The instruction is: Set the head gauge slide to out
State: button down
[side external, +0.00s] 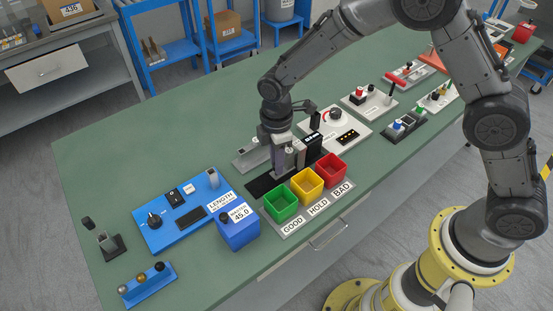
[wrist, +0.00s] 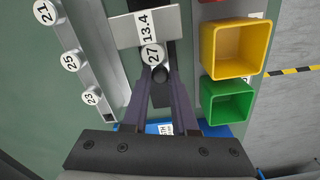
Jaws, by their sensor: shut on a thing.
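The gauge (wrist: 125,30) shows in the wrist view as a grey block marked 13.4 across a dark track. A round piece labelled 27 (wrist: 152,54) sits against its near edge. A dark round knob (wrist: 160,75), seemingly the head gauge slide's, is just below the 27 piece. My gripper (wrist: 161,84) is shut on this knob, its two fingers on either side. In the side external view my gripper (side external: 282,172) is low over the black strip (side external: 258,187), behind the coloured bins. The fingers hide part of the slide, and I cannot read its position.
Green (side external: 281,203), yellow (side external: 307,186) and red (side external: 331,170) bins stand close in front of my gripper. A grey rail with round pieces 21, 25 and 23 (wrist: 90,97) runs at left in the wrist view. The blue length gauge (side external: 165,235) and blue master block (side external: 238,235) are at left.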

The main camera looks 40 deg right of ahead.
jog(key=shift+r, duration=0.1)
jog(key=a, duration=0.7)
jog(key=shift+a, duration=0.15)
jog(key=c, duration=0.7)
grip_release()
notch_tip(320, 180, up, 14)
